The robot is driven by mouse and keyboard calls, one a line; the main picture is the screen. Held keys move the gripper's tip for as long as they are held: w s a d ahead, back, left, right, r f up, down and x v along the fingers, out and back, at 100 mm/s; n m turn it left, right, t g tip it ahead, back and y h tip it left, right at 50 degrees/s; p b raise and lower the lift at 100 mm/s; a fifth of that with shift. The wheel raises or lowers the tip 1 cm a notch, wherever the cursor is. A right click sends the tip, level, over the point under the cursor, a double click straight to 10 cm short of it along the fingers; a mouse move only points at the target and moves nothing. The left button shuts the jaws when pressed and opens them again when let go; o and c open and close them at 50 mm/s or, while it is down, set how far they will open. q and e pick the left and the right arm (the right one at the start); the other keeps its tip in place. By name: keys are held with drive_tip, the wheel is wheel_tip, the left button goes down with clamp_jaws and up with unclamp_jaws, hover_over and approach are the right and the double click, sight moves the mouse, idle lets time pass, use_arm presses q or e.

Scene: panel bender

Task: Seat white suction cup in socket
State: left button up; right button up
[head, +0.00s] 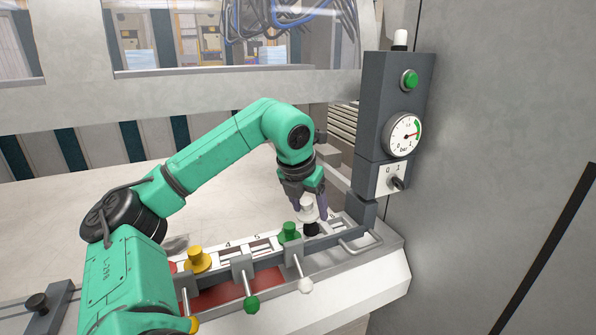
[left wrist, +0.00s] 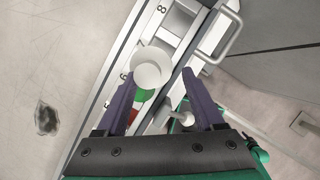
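My left gripper (head: 310,207) points down over the right end of the tool rail (head: 262,262). The white suction cup (head: 308,214) is between its purple fingers, with a black lower part (head: 311,229) below it. In the left wrist view the round white top (left wrist: 151,67) lies by the fingertips of the left gripper (left wrist: 160,78), close to the left finger, with a gap to the right finger. The fingers look apart. Whether the black part sits in a socket is hidden. A green cup (head: 289,232) and a yellow cup (head: 197,260) stand on the rail. My right gripper is not in view.
Levers with a green ball (head: 251,305) and a white ball (head: 305,286) stick out in front of the rail. A bar handle (head: 361,242) is at the rail's right end. A grey control post with a gauge (head: 403,135) stands close right of the gripper. The pale table (head: 50,212) behind is mostly clear.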

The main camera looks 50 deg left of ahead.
use_arm(q)
drive_tip(key=v, duration=0.2)
drive_tip(key=p+v, duration=0.1)
drive_tip(key=v, duration=0.1)
drive_tip(key=shift+w+a+r, duration=0.2)
drive_tip(key=shift+w+a, duration=0.05)
drive_tip(key=shift+a, duration=0.05)
drive_tip(key=s+d+r+t+p, duration=0.1)
drive_tip(key=s+r+p, duration=0.1)
drive_tip(key=s+r, duration=0.3)
wheel_tip(320, 180, up, 4)
drive_tip(key=shift+d+f+p, duration=0.2)
drive_tip(key=shift+d+p, duration=0.15)
drive_tip(key=shift+d, duration=0.05)
